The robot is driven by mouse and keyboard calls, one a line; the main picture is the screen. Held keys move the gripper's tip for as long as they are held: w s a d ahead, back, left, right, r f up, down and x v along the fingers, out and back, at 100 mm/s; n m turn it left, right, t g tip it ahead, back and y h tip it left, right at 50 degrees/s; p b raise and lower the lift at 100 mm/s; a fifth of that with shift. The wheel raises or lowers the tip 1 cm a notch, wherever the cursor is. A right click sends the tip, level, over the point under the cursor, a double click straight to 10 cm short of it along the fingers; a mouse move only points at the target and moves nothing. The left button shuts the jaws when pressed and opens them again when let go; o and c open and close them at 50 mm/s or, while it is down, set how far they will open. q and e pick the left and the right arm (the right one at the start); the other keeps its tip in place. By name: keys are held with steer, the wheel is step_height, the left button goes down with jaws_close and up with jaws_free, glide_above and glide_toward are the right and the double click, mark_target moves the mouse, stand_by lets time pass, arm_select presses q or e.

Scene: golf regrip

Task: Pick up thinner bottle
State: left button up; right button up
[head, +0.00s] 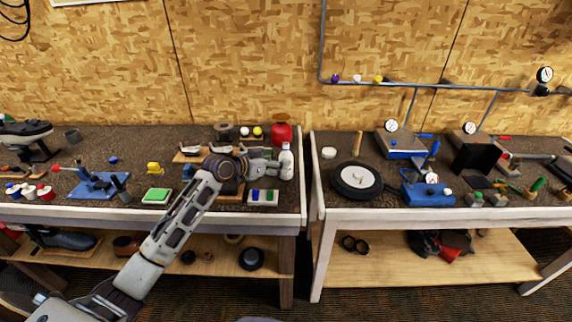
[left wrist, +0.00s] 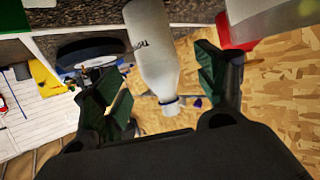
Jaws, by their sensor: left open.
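The thinner bottle (head: 286,162) is white and stands upright near the right end of the left workbench. My left gripper (head: 268,165) is just to its left at bench height. In the left wrist view the bottle (left wrist: 154,55) lies between the two open green-padded fingers of the gripper (left wrist: 160,90), its blue-ringed neck toward the palm. The fingers look apart from the bottle, with nothing gripped. My right gripper is not in view.
A red container (head: 281,133) stands just behind the bottle. A small tray (head: 263,197) with blue and green items lies in front of it. A gap separates this bench from the right bench (head: 340,212), where a black wheel (head: 357,181) lies.

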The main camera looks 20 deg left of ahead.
arm_select(q)
steer(key=shift+w+d+f, duration=0.1)
steer(key=shift+w+d, duration=0.45)
steer(key=shift+w, duration=0.15)
steer(key=shift+x, duration=0.75)
steer(key=shift+w+d+f+p, duration=0.1)
steer(key=shift+w+f+p, duration=0.15)
steer(key=shift+w+p, duration=0.05)
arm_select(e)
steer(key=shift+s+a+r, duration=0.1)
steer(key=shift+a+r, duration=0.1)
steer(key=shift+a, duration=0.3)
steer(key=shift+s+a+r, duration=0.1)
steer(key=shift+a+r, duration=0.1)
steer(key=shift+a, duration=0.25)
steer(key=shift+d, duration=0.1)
